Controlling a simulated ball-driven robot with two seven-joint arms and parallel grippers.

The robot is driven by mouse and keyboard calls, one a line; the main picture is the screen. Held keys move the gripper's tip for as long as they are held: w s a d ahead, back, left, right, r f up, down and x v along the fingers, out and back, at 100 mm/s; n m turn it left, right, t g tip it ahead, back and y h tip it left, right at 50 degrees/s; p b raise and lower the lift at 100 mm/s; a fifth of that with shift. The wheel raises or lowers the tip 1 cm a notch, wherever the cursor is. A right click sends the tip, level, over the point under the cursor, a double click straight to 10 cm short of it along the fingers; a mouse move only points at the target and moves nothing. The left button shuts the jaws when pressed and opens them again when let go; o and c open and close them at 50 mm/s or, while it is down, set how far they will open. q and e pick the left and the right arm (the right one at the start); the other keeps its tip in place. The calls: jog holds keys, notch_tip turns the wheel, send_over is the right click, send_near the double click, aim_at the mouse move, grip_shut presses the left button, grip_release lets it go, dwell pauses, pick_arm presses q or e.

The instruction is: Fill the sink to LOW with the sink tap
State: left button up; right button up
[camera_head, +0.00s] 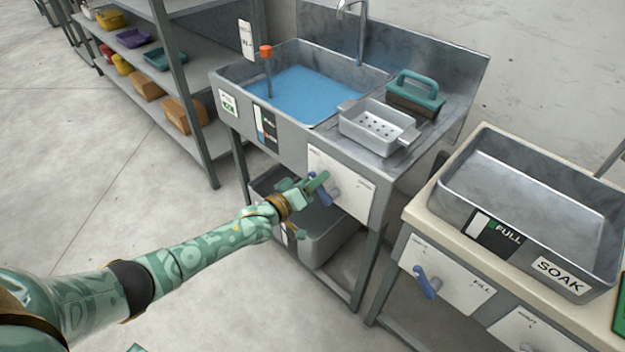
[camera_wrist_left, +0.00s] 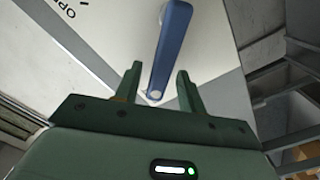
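The metal sink (camera_head: 225,75) holds blue water (camera_head: 300,93) across its basin. A tall tap spout (camera_head: 352,12) stands at its back. A level gauge (camera_head: 265,128) with a FULL mark and some blue is on the sink front; its exact reading is too small to tell. A blue lever (camera_head: 322,196) is on the white front panel (camera_head: 350,186). My left gripper (camera_head: 312,187) is at this lever. In the left wrist view the lever (camera_wrist_left: 172,45) reaches down between the open fingers (camera_wrist_left: 158,82), with gaps beside it.
A perforated tray (camera_head: 377,125) and a teal-handled tool (camera_head: 417,92) rest on the sink's right side. A SOAK basin (camera_head: 530,195) with its own blue lever (camera_head: 427,282) stands at right. A grey bin (camera_head: 325,240) sits below the sink. Shelves (camera_head: 150,60) stand at left.

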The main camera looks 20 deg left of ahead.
pick_arm(q)
jog(key=p+v, duration=0.5)
jog(key=v, duration=1.1)
pick_arm(e)
jog(key=r, duration=0.1)
jog(key=w+r, duration=0.1)
jog(key=r, duration=0.1)
jog(key=w+r, duration=0.1)
jog(key=shift+r, duration=0.35)
pick_arm(q)
jog(key=shift+s, duration=0.15)
